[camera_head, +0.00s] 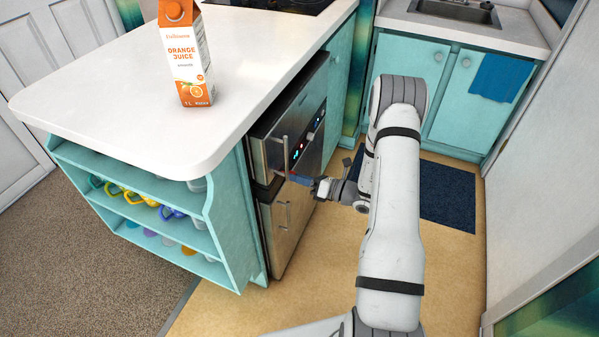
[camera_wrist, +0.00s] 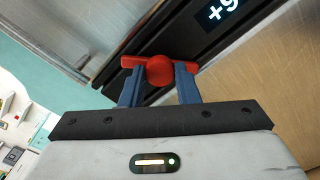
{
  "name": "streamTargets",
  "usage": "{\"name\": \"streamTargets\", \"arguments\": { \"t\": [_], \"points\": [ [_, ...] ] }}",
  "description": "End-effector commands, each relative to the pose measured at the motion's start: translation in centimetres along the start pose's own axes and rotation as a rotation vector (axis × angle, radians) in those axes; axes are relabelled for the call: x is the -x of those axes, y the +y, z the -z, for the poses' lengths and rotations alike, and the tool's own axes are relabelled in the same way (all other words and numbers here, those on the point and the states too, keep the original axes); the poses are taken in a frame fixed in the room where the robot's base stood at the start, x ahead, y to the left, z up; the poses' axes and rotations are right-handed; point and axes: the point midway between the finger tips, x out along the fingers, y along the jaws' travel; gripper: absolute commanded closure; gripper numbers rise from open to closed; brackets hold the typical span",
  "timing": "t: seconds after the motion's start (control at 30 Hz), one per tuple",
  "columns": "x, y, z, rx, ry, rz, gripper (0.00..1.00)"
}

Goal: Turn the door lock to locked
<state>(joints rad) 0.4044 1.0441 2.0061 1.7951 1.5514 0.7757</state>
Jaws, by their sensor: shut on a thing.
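The door lock (camera_wrist: 160,70) is a red round knob with a red bar across it, set on a dark strip of the appliance front. In the wrist view the bar lies nearly level across the picture. My gripper (camera_wrist: 160,78) has its two blue fingers on either side of the knob, shut on it. In the head view my gripper (camera_head: 302,180) is against the steel appliance (camera_head: 290,140), at the dark gap between its upper and lower doors.
The upper door's handle (camera_head: 286,156) is close to my gripper. A white counter (camera_head: 130,100) with an orange juice carton (camera_head: 187,55) overhangs open shelves of mugs. A dark blue mat (camera_head: 447,190) lies on the floor to the right. A lit display (camera_wrist: 222,12) shows "+9".

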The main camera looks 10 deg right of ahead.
Motion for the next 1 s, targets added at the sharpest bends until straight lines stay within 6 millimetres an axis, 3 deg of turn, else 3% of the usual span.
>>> {"name": "streamTargets", "arguments": {
  "t": [0.5,1.0],
  "points": [
    [0.12,0.11,0.11,-0.467,0.003,0.003,0.94],
    [0.13,-0.02,0.31,-0.691,0.003,0.004,0.94]
  ]
}}
